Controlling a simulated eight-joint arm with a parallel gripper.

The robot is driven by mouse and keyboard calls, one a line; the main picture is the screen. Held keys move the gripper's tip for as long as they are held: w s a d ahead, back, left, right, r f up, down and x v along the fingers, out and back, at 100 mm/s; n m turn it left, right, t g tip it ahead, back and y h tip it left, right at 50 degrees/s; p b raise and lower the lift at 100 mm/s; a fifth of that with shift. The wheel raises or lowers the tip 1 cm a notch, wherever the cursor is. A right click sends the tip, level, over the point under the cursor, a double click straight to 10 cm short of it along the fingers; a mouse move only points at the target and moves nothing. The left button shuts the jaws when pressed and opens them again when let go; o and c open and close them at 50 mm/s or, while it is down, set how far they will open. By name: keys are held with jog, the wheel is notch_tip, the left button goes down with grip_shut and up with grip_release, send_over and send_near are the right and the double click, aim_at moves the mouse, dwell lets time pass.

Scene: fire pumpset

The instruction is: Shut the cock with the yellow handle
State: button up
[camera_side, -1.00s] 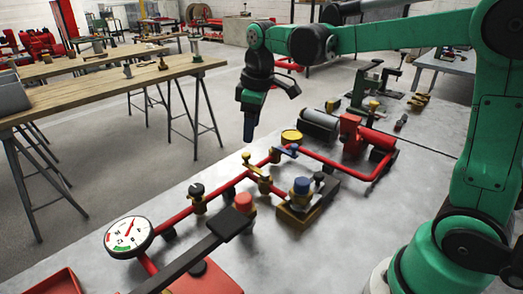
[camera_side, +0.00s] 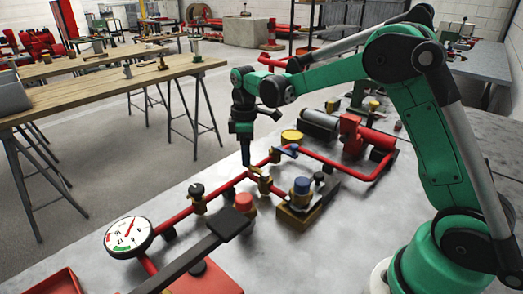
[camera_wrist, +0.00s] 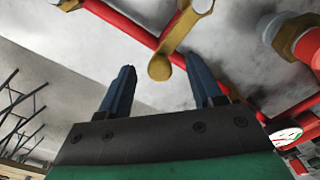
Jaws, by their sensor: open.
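The cock with the yellow handle (camera_side: 258,174) sits on the red pipe (camera_side: 228,185) near the middle of the side view. In the wrist view the yellow handle (camera_wrist: 175,38) slants across the top, its rounded end lying between my two blue fingertips in the picture. My gripper (camera_side: 246,162) points down at the free end of this handle, with a finger partly covering it in the side view. It is open, its fingers (camera_wrist: 156,70) spread apart with a gap around the handle's end. I cannot tell whether either finger touches it.
A blue-handled cock (camera_side: 287,150) and a yellow round cap (camera_side: 291,136) are close behind on the right. A gauge (camera_side: 129,236) is at front left.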

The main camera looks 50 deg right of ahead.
grip_shut()
dwell(1.4)
